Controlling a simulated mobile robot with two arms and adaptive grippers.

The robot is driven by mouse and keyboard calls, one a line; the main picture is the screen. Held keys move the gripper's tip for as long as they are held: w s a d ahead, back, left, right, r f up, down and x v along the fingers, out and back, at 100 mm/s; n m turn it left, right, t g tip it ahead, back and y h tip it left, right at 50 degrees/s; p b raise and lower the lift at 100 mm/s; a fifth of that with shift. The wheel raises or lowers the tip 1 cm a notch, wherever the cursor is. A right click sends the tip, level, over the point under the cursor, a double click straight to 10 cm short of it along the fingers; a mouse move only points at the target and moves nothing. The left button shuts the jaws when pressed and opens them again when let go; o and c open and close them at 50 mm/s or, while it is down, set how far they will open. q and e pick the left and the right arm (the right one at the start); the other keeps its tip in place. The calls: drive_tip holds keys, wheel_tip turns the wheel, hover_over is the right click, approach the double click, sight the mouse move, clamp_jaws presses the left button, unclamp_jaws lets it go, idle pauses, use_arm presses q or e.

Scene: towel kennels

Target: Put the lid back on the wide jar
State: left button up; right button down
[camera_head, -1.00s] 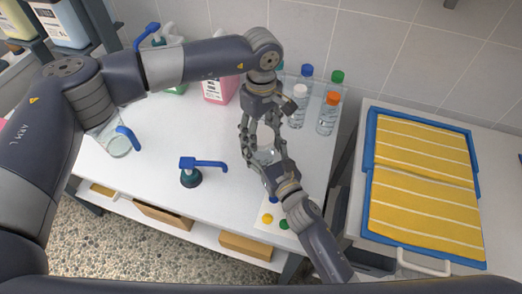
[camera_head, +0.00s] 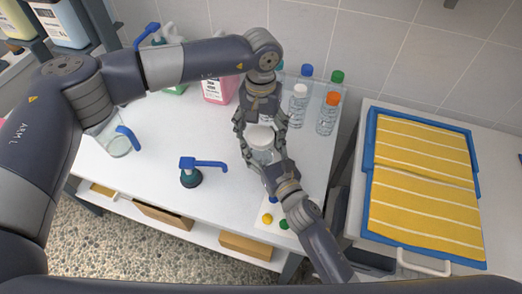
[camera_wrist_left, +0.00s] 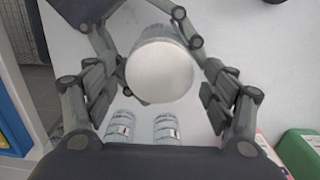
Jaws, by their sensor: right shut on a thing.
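The wide jar (camera_head: 259,157) is clear and stands on the white table. My right gripper (camera_head: 265,163) comes from the front and is shut around its side. The white round lid (camera_head: 260,136) lies on top of the jar's mouth. It shows from above as a pale disc in the left wrist view (camera_wrist_left: 160,72), over the clear jar body. My left gripper (camera_head: 260,126) is above the jar, with its fingers spread on both sides of the lid. In the left wrist view my left gripper (camera_wrist_left: 158,92) shows gaps between its pads and the lid.
Several capped bottles (camera_head: 327,118) stand at the back right of the jar. A pump-top bottle (camera_head: 190,175) stands to the left, and a pink jug (camera_head: 219,90) behind. Coloured discs (camera_head: 267,218) lie near the front edge. Yellow striped towels (camera_head: 425,185) lie right.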

use_arm(q)
drive_tip(key=shift+r, duration=2.3)
drive_tip(key=shift+c, duration=0.2)
